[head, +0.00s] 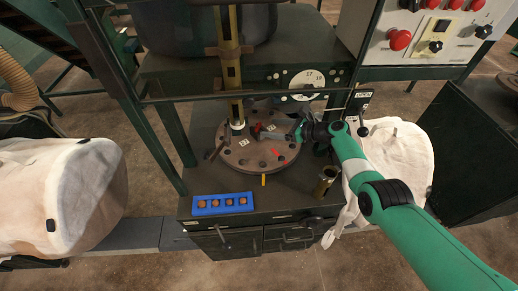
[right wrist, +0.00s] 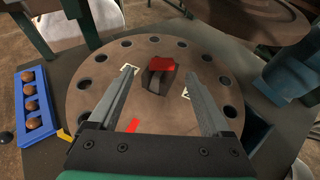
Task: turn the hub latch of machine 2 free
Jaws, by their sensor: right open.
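The hub latch (head: 257,130), a small dark block with a red top, stands near the middle of a round brown disc (head: 245,160) with holes around its rim. In the right wrist view the latch (right wrist: 159,76) shows between and just beyond the finger tips. My right gripper (head: 277,131) reaches in from the right, low over the disc. Its two grey fingers (right wrist: 161,80) are spread apart with nothing between them; I cannot tell whether either touches the latch. My left gripper is in neither view.
A yellowish column (head: 233,75) rises behind the disc's left side. A blue tray (head: 222,212) with several brown balls lies front left, and a brass cup (head: 325,180) stands right. A lever under an OPEN label (head: 363,94) is at the right post. White bags (head: 75,195) flank the bench.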

